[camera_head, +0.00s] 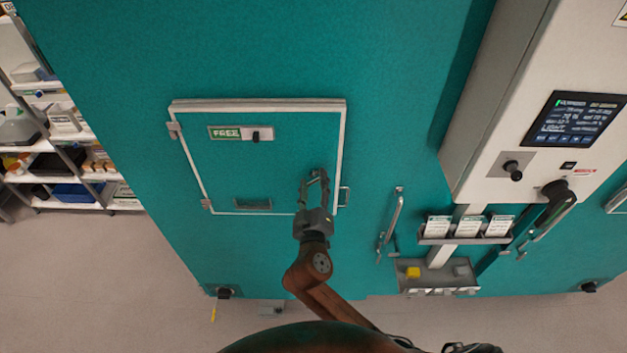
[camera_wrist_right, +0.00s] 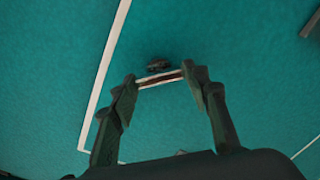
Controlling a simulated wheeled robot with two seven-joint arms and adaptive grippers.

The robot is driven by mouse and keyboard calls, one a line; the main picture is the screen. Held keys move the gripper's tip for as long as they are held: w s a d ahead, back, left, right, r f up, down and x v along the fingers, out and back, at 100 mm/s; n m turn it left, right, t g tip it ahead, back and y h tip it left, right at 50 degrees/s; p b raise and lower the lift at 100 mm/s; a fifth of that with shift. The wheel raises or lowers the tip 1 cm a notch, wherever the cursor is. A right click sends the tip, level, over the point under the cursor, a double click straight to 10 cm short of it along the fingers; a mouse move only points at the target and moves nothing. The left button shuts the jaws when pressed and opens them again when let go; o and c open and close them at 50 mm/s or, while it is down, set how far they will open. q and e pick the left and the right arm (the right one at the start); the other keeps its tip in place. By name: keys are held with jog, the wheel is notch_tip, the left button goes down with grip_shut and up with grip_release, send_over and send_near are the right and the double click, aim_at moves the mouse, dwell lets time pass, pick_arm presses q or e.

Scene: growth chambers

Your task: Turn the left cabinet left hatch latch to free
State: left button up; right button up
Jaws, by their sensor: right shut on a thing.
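The left hatch (camera_head: 215,165) is a teal panel with a pale frame on the teal cabinet wall, and it looks closed. Near its top a green plate reading FREE (camera_head: 226,133) sits beside a small black knob (camera_head: 256,135). My right gripper (camera_head: 315,174) is over the hatch's lower right part, below and right of that knob. In the right wrist view its fingers (camera_wrist_right: 160,80) stand apart with a slim, pale-edged brown bar (camera_wrist_right: 160,79) across between their tips. I cannot tell which part this bar is. My left gripper is not in view.
Further right are a long upright handle (camera_head: 391,223), a card holder (camera_head: 466,240) and a grey panel with a screen (camera_head: 573,119). Shelves (camera_head: 65,145) stand at the left. The floor (camera_head: 90,270) at lower left is clear.

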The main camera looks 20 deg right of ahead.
jog(key=n+p, duration=0.1)
jog(key=n, duration=0.1)
jog(key=shift+r+n, duration=0.1)
jog(key=shift+n, duration=1.2)
jog(key=shift+a+f+n+p, duration=0.1)
jog(key=shift+n+p, duration=0.1)
jog(key=shift+n, duration=1.1)
jog(key=shift+f+n+p, duration=0.1)
jog(key=shift+n+p, duration=0.05)
jog(key=shift+n, duration=1.15)
jog(key=o, duration=1.2)
jog(key=shift+c, duration=0.2)
jog(key=v, duration=1.2)
